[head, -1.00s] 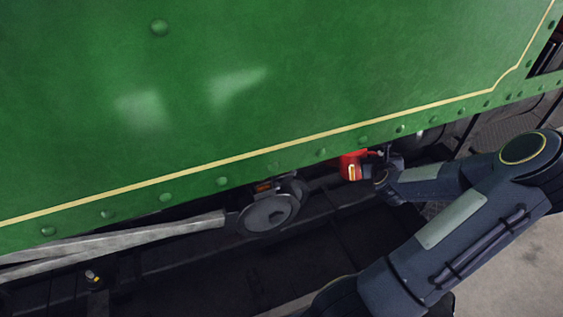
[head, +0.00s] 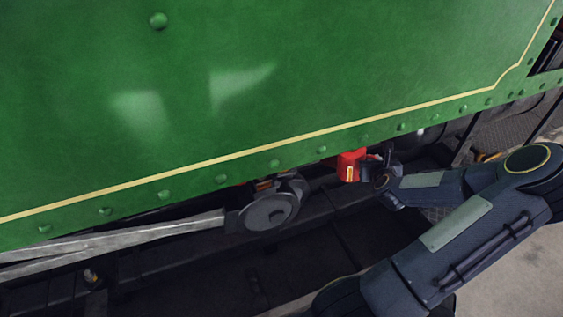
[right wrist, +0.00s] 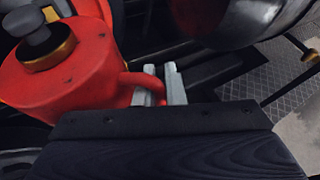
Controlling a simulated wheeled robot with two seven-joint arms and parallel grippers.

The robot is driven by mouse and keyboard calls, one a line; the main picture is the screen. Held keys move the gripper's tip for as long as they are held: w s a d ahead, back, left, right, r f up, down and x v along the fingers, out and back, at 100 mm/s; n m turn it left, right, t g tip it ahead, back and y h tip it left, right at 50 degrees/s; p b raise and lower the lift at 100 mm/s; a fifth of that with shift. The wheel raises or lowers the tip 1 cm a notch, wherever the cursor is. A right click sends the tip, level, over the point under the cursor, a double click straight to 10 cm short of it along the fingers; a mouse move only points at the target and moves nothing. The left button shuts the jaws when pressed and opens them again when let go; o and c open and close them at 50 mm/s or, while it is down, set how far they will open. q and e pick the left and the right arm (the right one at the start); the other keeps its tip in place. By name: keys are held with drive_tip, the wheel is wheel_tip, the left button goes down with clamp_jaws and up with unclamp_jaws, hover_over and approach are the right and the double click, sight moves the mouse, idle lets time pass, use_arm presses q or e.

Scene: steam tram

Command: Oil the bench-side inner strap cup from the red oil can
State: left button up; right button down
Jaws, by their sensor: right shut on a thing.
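The red oil can (head: 350,166) is under the lower edge of the green side panel in the head view, its top partly hidden by the panel. My right gripper (head: 369,170) is shut on it from the right. In the right wrist view the red oil can (right wrist: 72,68) fills the upper left, with a dark cap in a brass collar. The pale fingers of my right gripper (right wrist: 162,86) close on its red handle. The can looks tilted in that view. I cannot make out the strap cup. My left gripper is not in view.
The green panel (head: 240,90) overhangs the work space. A round grey crank end (head: 268,212) with a pale rod (head: 120,238) lies left of the can. A small brass-topped fitting (head: 91,276) sits at lower left. Dark beams run below.

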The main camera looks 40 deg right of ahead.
drive_tip(key=f, duration=0.1)
drive_tip(key=f+m+t+b, duration=0.1)
drive_tip(key=f, duration=0.1)
drive_tip(key=w+f+m, duration=0.1)
drive_tip(key=f, duration=0.1)
drive_tip(key=shift+w+a+t+y, duration=0.1)
drive_tip(key=shift+a+t+y, duration=0.2)
drive_tip(key=shift+a, duration=0.1)
idle(0.3)
